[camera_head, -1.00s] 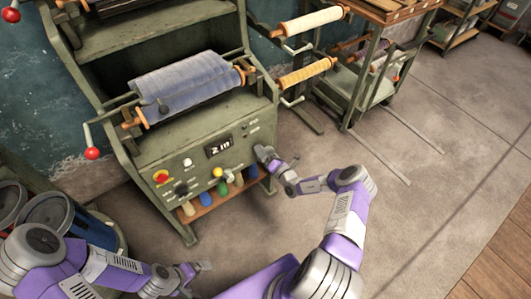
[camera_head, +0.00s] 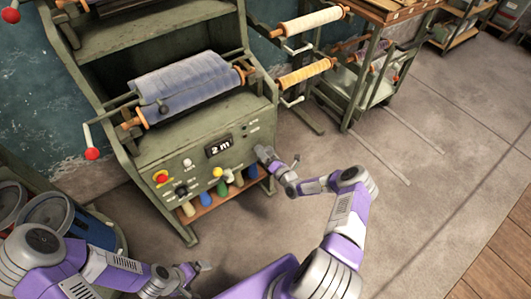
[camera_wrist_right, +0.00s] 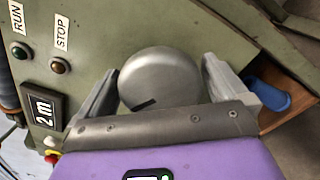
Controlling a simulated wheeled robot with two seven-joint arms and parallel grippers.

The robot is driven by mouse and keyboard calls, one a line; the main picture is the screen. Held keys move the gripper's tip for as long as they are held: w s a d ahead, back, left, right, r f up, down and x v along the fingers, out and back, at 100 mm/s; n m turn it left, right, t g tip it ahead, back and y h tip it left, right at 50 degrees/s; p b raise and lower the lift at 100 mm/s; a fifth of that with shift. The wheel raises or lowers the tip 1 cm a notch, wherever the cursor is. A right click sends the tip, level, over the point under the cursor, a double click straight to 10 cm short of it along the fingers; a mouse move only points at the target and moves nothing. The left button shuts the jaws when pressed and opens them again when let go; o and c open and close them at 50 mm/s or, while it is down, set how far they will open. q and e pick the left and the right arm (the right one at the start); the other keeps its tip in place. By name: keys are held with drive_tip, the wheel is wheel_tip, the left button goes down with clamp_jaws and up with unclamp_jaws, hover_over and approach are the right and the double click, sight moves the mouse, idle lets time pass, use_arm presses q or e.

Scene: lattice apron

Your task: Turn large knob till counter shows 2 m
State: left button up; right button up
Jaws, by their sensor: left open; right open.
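The large knob (camera_wrist_right: 160,72) is a round grey metal disc with a dark index mark at its lower left in the right wrist view. My right gripper (camera_head: 264,153) is open, with one finger on each side of the knob; I cannot tell whether either finger touches it. In the head view the gripper hides the knob. The counter (camera_head: 219,146) on the green panel shows "2 m"; it also shows sideways in the right wrist view (camera_wrist_right: 42,108). My left gripper (camera_head: 201,267) is open and empty, low in front of the machine.
The panel also carries a red button on yellow (camera_head: 161,177), a dark selector knob (camera_head: 181,190), and RUN (camera_wrist_right: 20,50) and STOP (camera_wrist_right: 61,66) buttons. A blue roll (camera_head: 185,85) lies above. Blue drums (camera_head: 85,225) stand at left.

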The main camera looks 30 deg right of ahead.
drive_tip(key=s+p, duration=0.2)
drive_tip(key=s, duration=0.5)
drive_tip(key=shift+d, duration=0.3)
drive_tip(key=shift+a, duration=0.1)
